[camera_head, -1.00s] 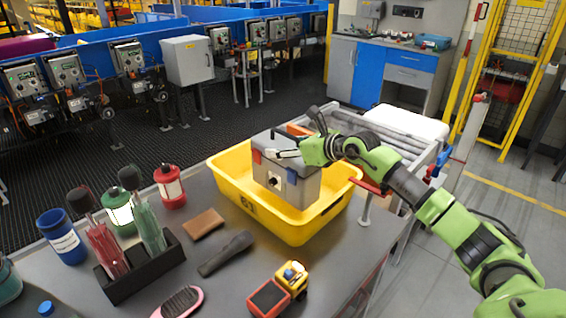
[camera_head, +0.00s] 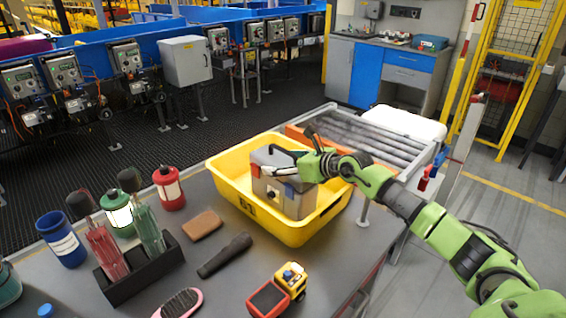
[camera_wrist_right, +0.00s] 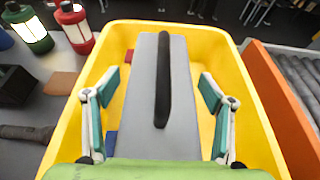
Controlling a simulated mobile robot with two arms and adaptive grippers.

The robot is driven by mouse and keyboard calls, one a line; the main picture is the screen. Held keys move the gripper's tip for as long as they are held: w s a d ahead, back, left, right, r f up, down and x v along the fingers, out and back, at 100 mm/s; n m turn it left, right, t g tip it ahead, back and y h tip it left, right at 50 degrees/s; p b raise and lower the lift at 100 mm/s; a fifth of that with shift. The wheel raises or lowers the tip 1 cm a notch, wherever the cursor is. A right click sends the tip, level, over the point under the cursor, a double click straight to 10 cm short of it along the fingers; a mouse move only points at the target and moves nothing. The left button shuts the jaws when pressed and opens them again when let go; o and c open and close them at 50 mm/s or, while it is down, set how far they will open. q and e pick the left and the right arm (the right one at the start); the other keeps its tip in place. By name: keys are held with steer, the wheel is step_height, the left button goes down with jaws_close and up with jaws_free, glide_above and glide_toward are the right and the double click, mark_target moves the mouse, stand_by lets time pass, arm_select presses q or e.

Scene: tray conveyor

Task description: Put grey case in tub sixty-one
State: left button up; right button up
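The grey case (camera_head: 290,202), with a dark top handle and red and blue latches, stands inside the yellow tub (camera_head: 233,202). The tub has a dark marking on its front that I cannot read clearly. My right gripper (camera_head: 278,163) is over the case top. In the right wrist view the case (camera_wrist_right: 177,120) lies between the spread fingers of my right gripper (camera_wrist_right: 160,112), with small gaps on both sides. The tub walls (camera_wrist_right: 245,90) surround the case there. My left gripper is out of view.
A roller conveyor (camera_head: 365,140) with an orange edge lies behind the tub. On the grey table (camera_head: 215,285) are a toy truck (camera_head: 277,290), a brown wallet-like item (camera_head: 202,225), a dark flashlight-like item (camera_head: 225,255), lanterns (camera_head: 169,187) and a black bottle rack (camera_head: 140,270).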

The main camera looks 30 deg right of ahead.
steer(key=shift+r, duration=0.1)
steer(key=b+v, duration=0.2)
steer(key=v, duration=0.9)
steer(key=shift+s+d, duration=0.1)
steer(key=shift+s+r+b, duration=0.2)
steer(key=shift+s+b, duration=0.15)
steer(key=shift+s, duration=0.05)
